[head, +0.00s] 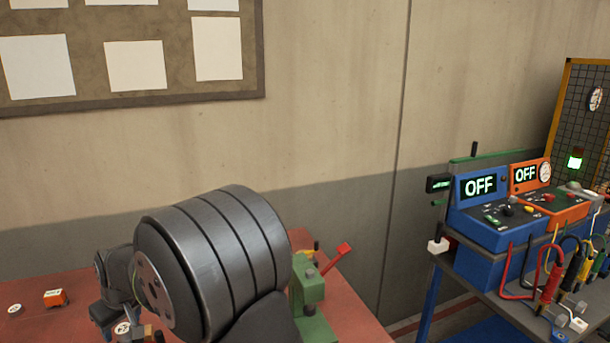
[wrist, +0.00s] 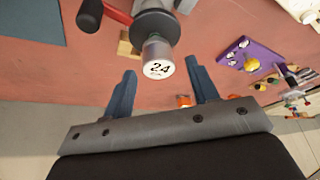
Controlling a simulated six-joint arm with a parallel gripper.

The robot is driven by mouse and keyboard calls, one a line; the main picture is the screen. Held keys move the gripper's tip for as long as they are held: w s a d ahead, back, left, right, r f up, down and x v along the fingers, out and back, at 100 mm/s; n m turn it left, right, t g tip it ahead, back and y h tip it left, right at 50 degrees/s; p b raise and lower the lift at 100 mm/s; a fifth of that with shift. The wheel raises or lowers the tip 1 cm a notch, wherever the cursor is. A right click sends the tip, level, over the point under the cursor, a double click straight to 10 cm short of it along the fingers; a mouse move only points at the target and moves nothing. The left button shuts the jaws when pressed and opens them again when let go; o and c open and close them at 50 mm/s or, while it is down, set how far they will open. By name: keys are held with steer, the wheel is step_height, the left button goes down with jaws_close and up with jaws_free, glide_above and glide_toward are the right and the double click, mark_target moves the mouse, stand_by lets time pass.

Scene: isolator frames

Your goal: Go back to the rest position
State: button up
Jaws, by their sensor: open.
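My gripper (wrist: 161,69) shows in the wrist view with its two blue-grey fingers apart. A metal cylinder (wrist: 157,52) with a white end face marked "24" appears between and beyond the fingertips. I cannot tell how far it is from them, but neither finger is seen closed on it. In the head view my large grey arm link fills the lower middle and hides part of the table; the gripper's fingers cannot be made out there.
The red table (head: 350,318) bears a green vise (head: 309,290) with a red handle (head: 338,258) and a small orange block (head: 55,297). A purple plate (wrist: 236,54) lies right in the wrist view. Blue (head: 485,235) and orange (head: 535,216) units reading OFF stand at right.

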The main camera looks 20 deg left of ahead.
steer(key=shift+r, duration=1.65)
